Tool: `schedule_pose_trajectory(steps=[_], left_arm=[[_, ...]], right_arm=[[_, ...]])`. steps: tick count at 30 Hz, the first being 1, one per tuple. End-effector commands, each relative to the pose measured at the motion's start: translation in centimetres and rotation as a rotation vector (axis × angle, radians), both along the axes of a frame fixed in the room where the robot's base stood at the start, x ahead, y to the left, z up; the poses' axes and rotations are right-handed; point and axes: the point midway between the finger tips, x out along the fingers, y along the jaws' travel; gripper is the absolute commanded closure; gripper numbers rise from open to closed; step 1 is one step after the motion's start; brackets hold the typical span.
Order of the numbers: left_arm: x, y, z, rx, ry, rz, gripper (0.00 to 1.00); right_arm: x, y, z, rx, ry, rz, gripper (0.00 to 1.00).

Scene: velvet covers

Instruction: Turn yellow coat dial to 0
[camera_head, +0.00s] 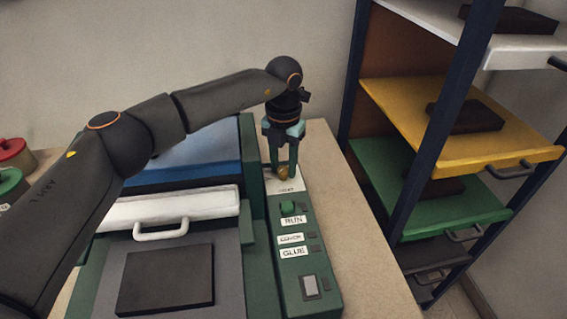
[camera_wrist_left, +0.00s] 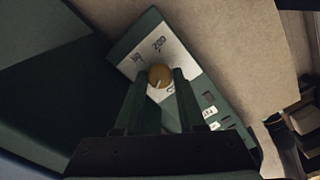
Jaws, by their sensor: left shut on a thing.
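The yellow coat dial (camera_head: 284,174) is a small round knob on the white plate at the far end of the green control panel (camera_head: 329,301). In the left wrist view the dial (camera_wrist_left: 160,75) has a pale pointer mark toward its lower edge. The plate around it carries printed labels, one reading about 200; the others are partly hidden or too small to read. My left gripper (camera_head: 282,166) points down over the panel, its two green fingers shut on the dial, one on either side. My right gripper is not in view.
Nearer on the panel are a green button (camera_head: 288,208) and labels RUN and GLUE. Left of it stands a machine with a white handled tray (camera_head: 205,203) and a dark slab (camera_head: 165,278). A rack with coloured trays (camera_head: 450,150) stands right. Red and green lidded pots are far left.

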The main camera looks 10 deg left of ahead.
Motion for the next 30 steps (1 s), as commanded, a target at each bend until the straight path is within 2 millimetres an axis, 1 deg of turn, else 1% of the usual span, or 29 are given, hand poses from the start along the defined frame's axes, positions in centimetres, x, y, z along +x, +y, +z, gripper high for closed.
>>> schedule_pose_trajectory(steps=[6,19,20,27,28,30], left_arm=[[0.04,0.05,0.09,0.001,-0.001,0.048,1.0],[0.05,0.05,0.09,0.001,-0.002,0.058,1.0],[0.05,0.05,0.09,0.0,-0.002,0.058,0.6],[0.04,0.03,0.06,0.0,-0.001,0.057,0.33],[0.03,0.03,0.05,0.0,-0.001,0.056,0.31],[0.03,0.02,0.04,0.0,-0.001,0.056,0.31]], right_arm=[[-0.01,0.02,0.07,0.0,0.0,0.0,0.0],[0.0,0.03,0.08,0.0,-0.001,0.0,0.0],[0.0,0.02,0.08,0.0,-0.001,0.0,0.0],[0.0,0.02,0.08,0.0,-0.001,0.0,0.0],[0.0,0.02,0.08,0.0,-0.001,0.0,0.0],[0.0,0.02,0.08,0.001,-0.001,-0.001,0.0]])
